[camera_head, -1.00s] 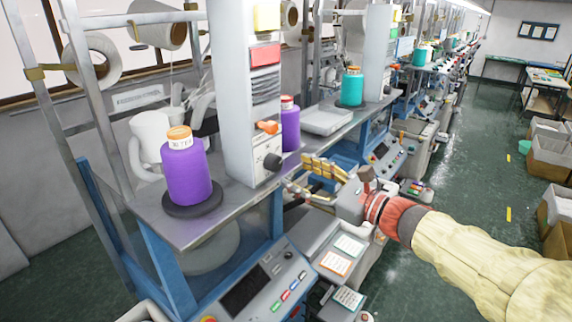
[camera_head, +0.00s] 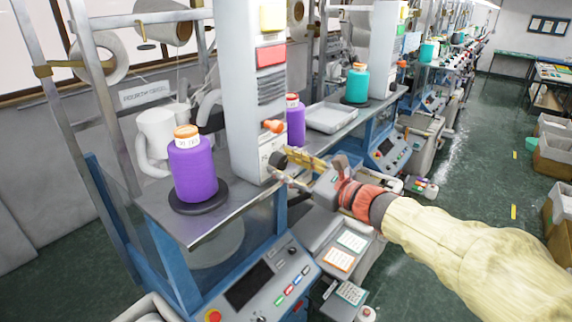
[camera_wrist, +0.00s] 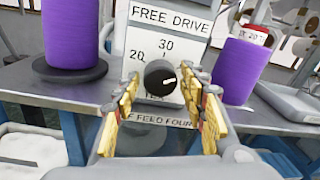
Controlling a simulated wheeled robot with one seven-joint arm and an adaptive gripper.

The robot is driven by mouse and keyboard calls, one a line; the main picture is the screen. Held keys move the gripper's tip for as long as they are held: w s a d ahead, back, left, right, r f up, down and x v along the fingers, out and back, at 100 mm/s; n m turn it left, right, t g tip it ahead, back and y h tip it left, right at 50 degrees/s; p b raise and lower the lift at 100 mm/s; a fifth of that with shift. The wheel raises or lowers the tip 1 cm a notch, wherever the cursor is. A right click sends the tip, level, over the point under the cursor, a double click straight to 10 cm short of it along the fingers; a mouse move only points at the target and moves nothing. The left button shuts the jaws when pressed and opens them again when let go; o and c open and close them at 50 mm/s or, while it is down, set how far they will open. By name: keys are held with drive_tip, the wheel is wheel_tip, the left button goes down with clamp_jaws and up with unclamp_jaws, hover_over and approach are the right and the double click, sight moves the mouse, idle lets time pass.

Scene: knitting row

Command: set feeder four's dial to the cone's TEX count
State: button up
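Feeder four's dial (camera_wrist: 160,76) is a black round knob on a white post marked "FREE DRIVE" above and "FEED FOUR" below. Its white pointer mark faces right and slightly up. A 20 shows at its upper left and a 30 above; the right side is partly hidden by a finger. The dial shows in the head view too (camera_head: 278,161). My gripper (camera_wrist: 162,92) is open, its yellow-padded fingers on either side of the dial; I cannot tell whether they touch it. A purple cone (camera_head: 193,172) with an orange top stands upright left of the post; its small label is hard to read.
A second purple cone (camera_wrist: 239,70) stands right of the post, its label only partly legible. An orange knob (camera_head: 273,126) sticks out above the dial. A grey tray (camera_head: 331,117) and a teal cone (camera_head: 357,84) stand farther along the shelf.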

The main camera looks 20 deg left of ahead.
drive_tip(key=c, duration=0.8)
drive_tip(key=shift+f+n+b, duration=0.1)
drive_tip(key=shift+n+b, duration=0.2)
drive_tip(key=shift+b, duration=0.5)
drive_tip(key=n+b, duration=0.1)
drive_tip(key=b, duration=0.3)
drive_tip(key=shift+f, duration=0.2)
drive_tip(key=n+b, duration=0.5)
drive_tip(key=b, duration=0.6)
drive_tip(key=shift+f, duration=0.15)
drive_tip(key=n+b, duration=0.3)
drive_tip(key=b, duration=0.3)
drive_tip(key=shift+n+y, duration=0.3)
drive_tip(key=n+b, duration=0.1)
drive_tip(key=b, duration=0.2)
drive_tip(key=shift+n, duration=0.4)
drive_tip(key=shift+r+b, duration=0.25)
drive_tip(key=shift+b, duration=0.1)
